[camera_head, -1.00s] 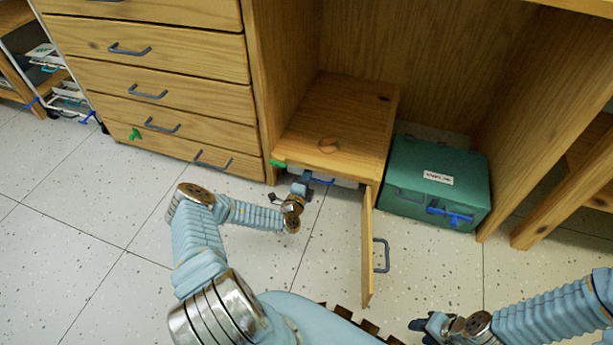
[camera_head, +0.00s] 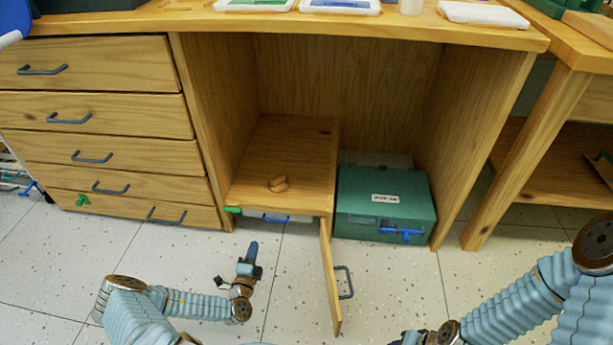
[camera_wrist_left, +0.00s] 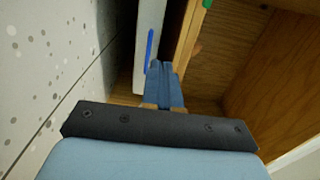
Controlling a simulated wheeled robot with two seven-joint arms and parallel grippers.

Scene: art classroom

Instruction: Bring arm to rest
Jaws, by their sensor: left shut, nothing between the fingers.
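My left gripper (camera_head: 252,252) is shut and empty, held above the floor in front of a low wooden cabinet (camera_head: 290,160). In the left wrist view its closed blue fingers (camera_wrist_left: 165,85) point toward the cabinet's open front. My left arm (camera_head: 180,303) comes in from the lower left, bent. My right arm (camera_head: 520,295) comes in from the right. Its gripper is at the bottom edge, mostly cut off, so its fingers cannot be made out.
The cabinet's wooden door (camera_head: 330,280) stands open toward me, right of my left gripper. A white object with a blue handle (camera_head: 275,218) shows inside the cabinet. A green box (camera_head: 385,210) stands right of it. Drawers (camera_head: 100,140) are at left. Floor is clear at lower left.

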